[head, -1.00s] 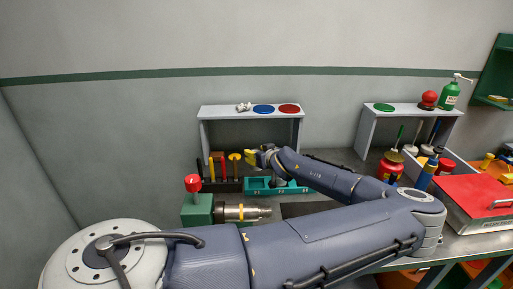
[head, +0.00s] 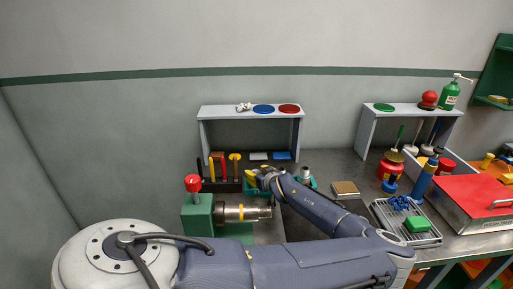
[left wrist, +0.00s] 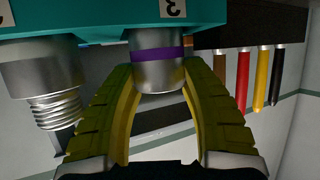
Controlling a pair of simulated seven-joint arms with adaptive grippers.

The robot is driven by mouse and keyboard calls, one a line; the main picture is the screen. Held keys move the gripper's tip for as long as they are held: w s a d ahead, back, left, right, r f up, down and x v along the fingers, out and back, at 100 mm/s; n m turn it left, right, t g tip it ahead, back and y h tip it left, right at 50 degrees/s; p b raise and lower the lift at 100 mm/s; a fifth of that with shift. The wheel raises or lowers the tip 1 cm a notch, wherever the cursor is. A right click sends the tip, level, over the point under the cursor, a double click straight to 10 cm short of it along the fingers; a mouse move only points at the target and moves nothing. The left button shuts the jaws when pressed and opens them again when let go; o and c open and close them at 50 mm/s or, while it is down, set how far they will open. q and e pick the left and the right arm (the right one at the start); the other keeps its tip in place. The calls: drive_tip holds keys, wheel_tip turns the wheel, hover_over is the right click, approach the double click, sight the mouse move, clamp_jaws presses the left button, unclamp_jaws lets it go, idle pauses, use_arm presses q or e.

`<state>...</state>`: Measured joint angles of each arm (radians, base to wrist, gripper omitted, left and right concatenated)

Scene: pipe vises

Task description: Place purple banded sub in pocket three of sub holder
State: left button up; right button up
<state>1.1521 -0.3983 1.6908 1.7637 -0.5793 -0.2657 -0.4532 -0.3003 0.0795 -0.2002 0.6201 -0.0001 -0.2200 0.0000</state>
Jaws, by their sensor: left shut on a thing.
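The purple banded sub (left wrist: 158,72) is a metal cylinder in the left wrist view, with a purple ring near the teal sub holder (left wrist: 90,24). My left gripper (left wrist: 160,120) is shut on it, with a yellow finger on each side. The sub meets the holder's edge beside the upside-down label 3; how deep it sits is hidden. Another metal sub with a threaded end (left wrist: 45,92) stands in the holder to the left. In the head view my left gripper (head: 258,179) is over the holder's left part (head: 249,188), largely covered by its wrist. My right gripper is not in view.
A green vise (head: 198,214) with a red knob and a metal pipe stands just in front of the holder. A tool rack (head: 222,186) is to its left. A shelf (head: 250,112) rises behind. A grey tray (head: 386,215) with a green block lies at right.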

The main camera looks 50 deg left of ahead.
use_arm(q)
drive_tip(key=shift+f, duration=0.15)
drive_tip(key=shift+f, duration=0.25)
drive_tip(key=o, duration=1.4)
